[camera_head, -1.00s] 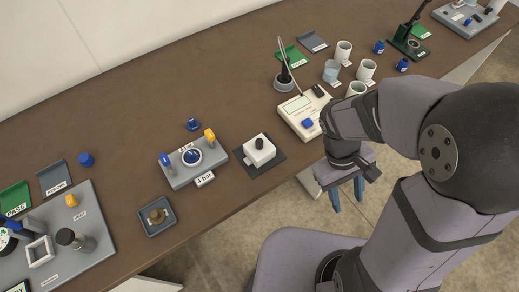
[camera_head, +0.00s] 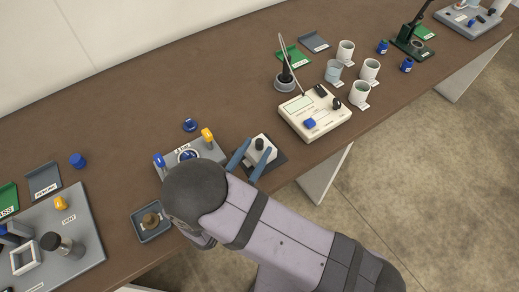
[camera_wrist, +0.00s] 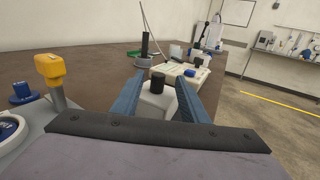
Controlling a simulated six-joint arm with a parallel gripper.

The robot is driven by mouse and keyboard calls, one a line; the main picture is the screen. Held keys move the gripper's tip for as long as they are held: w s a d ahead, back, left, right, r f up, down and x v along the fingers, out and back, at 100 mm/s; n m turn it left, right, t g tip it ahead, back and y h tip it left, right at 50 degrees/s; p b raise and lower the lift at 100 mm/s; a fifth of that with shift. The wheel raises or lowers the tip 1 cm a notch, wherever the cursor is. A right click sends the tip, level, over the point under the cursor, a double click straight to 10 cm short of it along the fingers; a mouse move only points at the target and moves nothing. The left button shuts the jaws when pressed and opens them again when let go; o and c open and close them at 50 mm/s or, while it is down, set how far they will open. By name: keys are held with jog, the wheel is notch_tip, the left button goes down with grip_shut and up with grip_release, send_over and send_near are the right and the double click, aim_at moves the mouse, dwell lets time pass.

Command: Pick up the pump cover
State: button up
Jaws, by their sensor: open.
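The pump cover looks to be the white block with a black knob (camera_head: 261,149), on a dark mat (camera_head: 277,165) near the table's front edge. It also shows in the wrist view as a pale block (camera_wrist: 157,98) with its black knob up. My gripper (camera_head: 248,158) is open, with one blue finger on each side of the block. In the wrist view my gripper (camera_wrist: 160,92) has its fingers left and right of the block, with the knob between them. I cannot tell whether the fingers touch it. My arm hides part of the grey fixture beside it.
A grey fixture (camera_head: 204,151) with blue and yellow clamps stands close to the left. A cream meter box (camera_head: 315,115) stands to the right. A small tray (camera_head: 151,222) with a brass part lies at front left. Brown table behind is mostly clear.

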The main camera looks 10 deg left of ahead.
aim_at(261, 139)
jog(key=shift+s+f, duration=0.1)
jog(key=shift+f, duration=0.05)
jog(key=shift+p+x, duration=0.35)
jog(key=shift+x, duration=0.8)
jog(key=shift+r+p+x, duration=0.2)
jog(key=shift+p+x, duration=0.9)
jog(key=shift+x, duration=1.05)
jog(key=shift+w+f, duration=0.1)
jog(key=shift+w, duration=0.4)
jog(key=shift+a, duration=0.1)
grip_shut()
